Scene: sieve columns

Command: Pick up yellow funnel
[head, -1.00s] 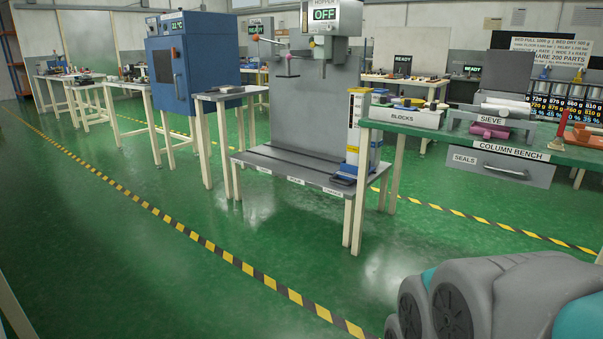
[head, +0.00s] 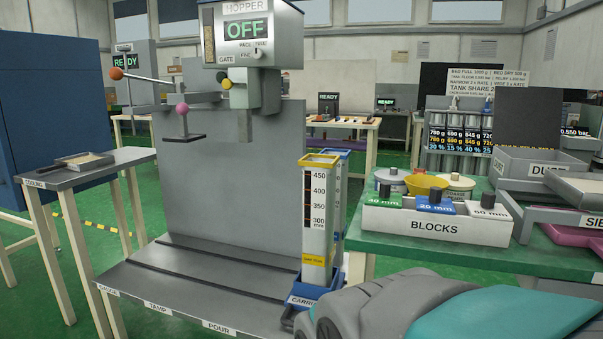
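A yellow, bowl-shaped object (head: 425,183), which looks like the funnel, is on the green bench (head: 376,240) in the head view. It sits behind the white BLOCKS box (head: 420,229), which hides its lower part together with the dark knobs of the blocks. Round pale containers stand on both sides of it, one at left (head: 391,178) and one at right (head: 456,185). My grey and teal arm links fill the bottom right. My gripper is not in view.
A column with a yellow top rim (head: 319,205) stands in a blue carriage on the grey hopper table (head: 205,275). The hopper (head: 245,35) reads OFF. Grey trays (head: 537,165) crowd the bench's right side. A side table (head: 110,172) holds a small tray.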

